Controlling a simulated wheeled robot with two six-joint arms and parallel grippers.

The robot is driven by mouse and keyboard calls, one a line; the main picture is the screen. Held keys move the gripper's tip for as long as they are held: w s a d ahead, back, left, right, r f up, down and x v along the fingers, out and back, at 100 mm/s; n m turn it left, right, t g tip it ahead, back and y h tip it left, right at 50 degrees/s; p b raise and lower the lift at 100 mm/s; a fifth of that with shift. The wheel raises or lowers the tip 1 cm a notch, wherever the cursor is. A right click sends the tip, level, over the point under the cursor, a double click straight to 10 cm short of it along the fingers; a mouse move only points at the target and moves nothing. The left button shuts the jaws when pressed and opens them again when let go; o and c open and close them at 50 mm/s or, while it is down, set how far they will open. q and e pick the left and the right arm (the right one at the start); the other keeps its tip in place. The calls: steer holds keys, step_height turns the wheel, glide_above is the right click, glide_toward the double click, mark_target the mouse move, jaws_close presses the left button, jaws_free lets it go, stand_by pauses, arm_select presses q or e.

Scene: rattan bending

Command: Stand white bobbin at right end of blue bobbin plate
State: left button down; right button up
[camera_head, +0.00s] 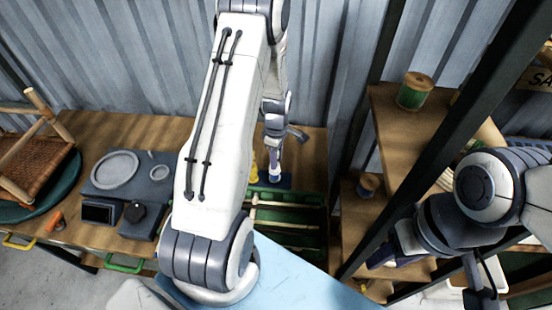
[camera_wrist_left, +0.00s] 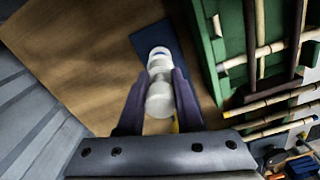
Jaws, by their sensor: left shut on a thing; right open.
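The white bobbin (camera_wrist_left: 160,97) is between the fingers of my left gripper (camera_wrist_left: 160,82) in the left wrist view. In the head view the bobbin (camera_head: 274,172) shows below my left gripper (camera_head: 274,150), over the blue bobbin plate (camera_head: 285,183). The plate's dark blue end also shows in the wrist view (camera_wrist_left: 147,38). I cannot tell whether the bobbin touches the plate. A yellow bobbin (camera_head: 254,173) stands left of the white one, partly hidden by my arm. My right gripper (camera_head: 384,257) is open by the shelf at the right, largely hidden by its own arm.
A green tray (camera_head: 322,222) with rattan poles lies in front of the plate. Wooden shelves (camera_head: 385,215) with thread spools and a dark post stand to the right. A grey fixture (camera_head: 130,190) and a woven chair seat (camera_head: 42,172) are at left. The bench behind the plate is clear.

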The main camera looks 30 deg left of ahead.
arm_select(q)
steer(key=shift+f, duration=0.65)
steer(key=shift+f, duration=0.25)
steer(key=c, duration=0.6)
jaws_free()
steer(key=shift+o, duration=0.2)
steer(key=shift+r, duration=0.1)
